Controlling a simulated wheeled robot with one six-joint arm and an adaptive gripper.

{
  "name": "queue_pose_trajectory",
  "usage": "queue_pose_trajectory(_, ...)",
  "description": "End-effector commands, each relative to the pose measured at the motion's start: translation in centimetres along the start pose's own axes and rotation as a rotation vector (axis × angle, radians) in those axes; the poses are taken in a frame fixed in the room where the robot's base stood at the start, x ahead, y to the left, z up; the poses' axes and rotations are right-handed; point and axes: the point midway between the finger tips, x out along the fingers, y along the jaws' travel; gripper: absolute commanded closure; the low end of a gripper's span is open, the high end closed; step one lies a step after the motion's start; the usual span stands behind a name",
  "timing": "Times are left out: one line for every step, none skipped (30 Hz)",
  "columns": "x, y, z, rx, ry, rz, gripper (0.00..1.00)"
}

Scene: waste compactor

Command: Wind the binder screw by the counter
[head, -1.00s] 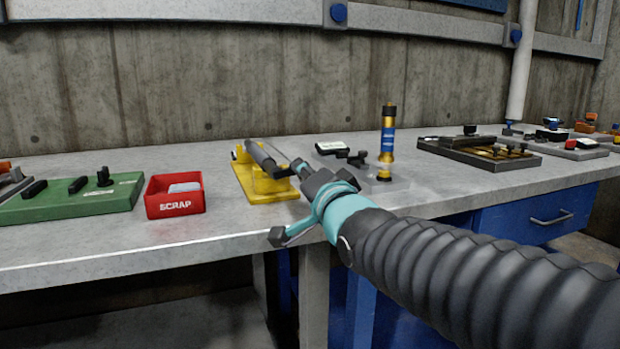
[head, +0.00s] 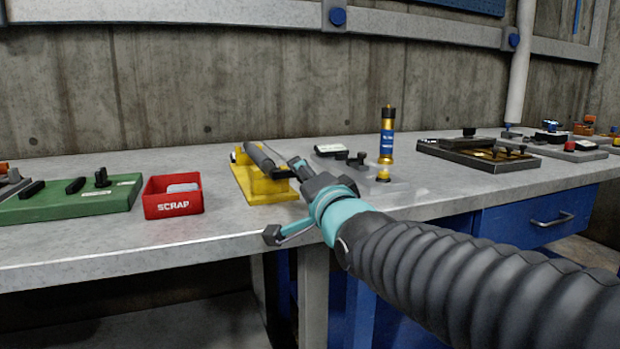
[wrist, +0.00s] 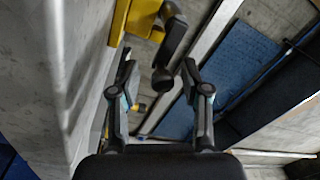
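A yellow fixture (head: 262,188) stands near the front edge of the bench, with a dark cylinder lying slantwise across its top; I take this to be the binder. In the wrist view, its yellow bracket (wrist: 142,17) is at the top, and a dark crank-like arm with a rounded grip (wrist: 173,38) hangs from it. My gripper (head: 303,178) is at the fixture's right side. In the wrist view, my gripper (wrist: 157,72) has its fingers apart, with the end of the dark grip seen between them. Contact cannot be told. No readable counter shows.
A red SCRAP bin (head: 173,196) and a green board (head: 72,199) stand to the left. A brass cylinder (head: 387,145) on a grey base and a dark tray (head: 478,155) stand to the right.

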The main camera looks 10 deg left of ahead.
Motion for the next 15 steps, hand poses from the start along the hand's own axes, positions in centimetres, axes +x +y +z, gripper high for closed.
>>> queue_pose_trajectory(0.0, -0.1, 0.0, 0.000, 0.000, -0.001, 0.53)
queue_pose_trajectory(0.0, -0.1, 0.0, 0.000, 0.001, -0.001, 0.53)
queue_pose_trajectory(0.0, -0.1, 0.0, 0.000, 0.001, -0.002, 0.53)
queue_pose_trajectory(0.0, -0.1, 0.0, 0.000, 0.001, -0.002, 0.53)
queue_pose_trajectory(0.0, -0.1, -0.1, 0.000, 0.001, -0.002, 0.53)
queue_pose_trajectory(0.0, -0.1, -0.1, 0.000, 0.001, -0.002, 0.53)
queue_pose_trajectory(-0.1, -0.1, -0.1, 0.000, 0.001, -0.003, 0.53)
queue_pose_trajectory(-0.1, -0.1, -0.1, 0.000, 0.001, -0.003, 0.53)
queue_pose_trajectory(-0.3, -0.2, -0.1, 0.000, 0.002, -0.004, 0.53)
queue_pose_trajectory(-0.5, -0.2, -0.1, 0.000, 0.002, -0.004, 0.53)
queue_pose_trajectory(-0.7, -0.2, -0.1, 0.000, 0.002, -0.004, 0.53)
queue_pose_trajectory(-1.1, -0.2, -0.1, 0.000, 0.002, -0.004, 0.53)
queue_pose_trajectory(-1.5, -0.2, -0.1, 0.000, 0.002, -0.004, 0.53)
queue_pose_trajectory(-1.9, -0.2, -0.1, -0.001, 0.002, -0.004, 0.53)
queue_pose_trajectory(-2.5, -0.2, -0.1, -0.001, 0.002, -0.005, 0.53)
